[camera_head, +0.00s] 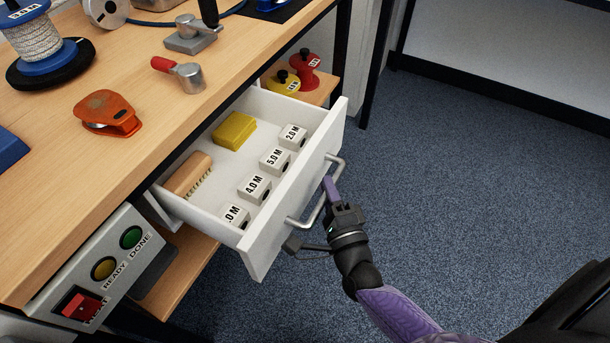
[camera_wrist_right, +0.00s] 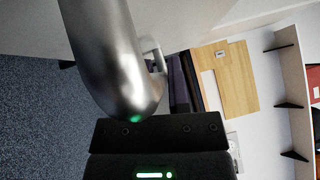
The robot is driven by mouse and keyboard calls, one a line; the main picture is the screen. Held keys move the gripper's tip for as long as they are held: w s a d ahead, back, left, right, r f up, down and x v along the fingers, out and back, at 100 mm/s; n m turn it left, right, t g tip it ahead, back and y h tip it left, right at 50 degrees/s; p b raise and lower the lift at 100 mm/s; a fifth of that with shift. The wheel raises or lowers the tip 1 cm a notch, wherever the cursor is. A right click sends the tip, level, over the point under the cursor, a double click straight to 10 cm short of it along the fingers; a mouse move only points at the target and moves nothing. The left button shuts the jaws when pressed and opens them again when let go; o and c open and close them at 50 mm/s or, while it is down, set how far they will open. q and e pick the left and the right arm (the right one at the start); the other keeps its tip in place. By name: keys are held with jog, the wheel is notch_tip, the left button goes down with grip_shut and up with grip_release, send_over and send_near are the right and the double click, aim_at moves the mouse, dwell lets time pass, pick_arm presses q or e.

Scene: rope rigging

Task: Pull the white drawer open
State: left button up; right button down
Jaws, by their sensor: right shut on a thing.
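The white drawer (camera_head: 285,205) is pulled out from under the wooden workbench, and its inside shows. Its metal bar handle (camera_head: 333,168) is on the front face; the handle also fills the upper left of the right wrist view (camera_wrist_right: 112,55). My right gripper (camera_head: 322,200) is at the handle, shut on the bar, with its arm coming from the lower right. In the drawer lie several white length-marked blocks (camera_head: 275,161), a yellow block (camera_head: 234,130) and a wooden brush (camera_head: 188,175). My left gripper is not in view.
The workbench top (camera_head: 150,60) holds a rope spool (camera_head: 40,45), an orange device (camera_head: 108,112) and a red-handled metal tool (camera_head: 180,74). A button box (camera_head: 100,268) hangs at the bench's front left. Yellow and red spools (camera_head: 284,83) sit on a lower shelf. The blue carpet (camera_head: 460,170) at right is clear.

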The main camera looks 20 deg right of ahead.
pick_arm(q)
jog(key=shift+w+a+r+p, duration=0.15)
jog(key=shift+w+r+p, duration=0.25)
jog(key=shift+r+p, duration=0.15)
pick_arm(e)
jog(key=s+d, duration=0.6)
jog(key=s, duration=0.1)
jog(key=shift+s, duration=0.3)
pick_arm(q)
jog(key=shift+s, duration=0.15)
pick_arm(e)
jog(key=c, duration=0.6)
grip_release()
pick_arm(q)
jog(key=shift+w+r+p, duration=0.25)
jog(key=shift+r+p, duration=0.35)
jog(key=shift+p, duration=0.05)
pick_arm(e)
jog(key=s, duration=0.3)
jog(key=s+a+f, duration=0.1)
jog(key=s, duration=0.5)
jog(key=shift+s+a+f, duration=0.2)
jog(key=shift+s, duration=0.2)
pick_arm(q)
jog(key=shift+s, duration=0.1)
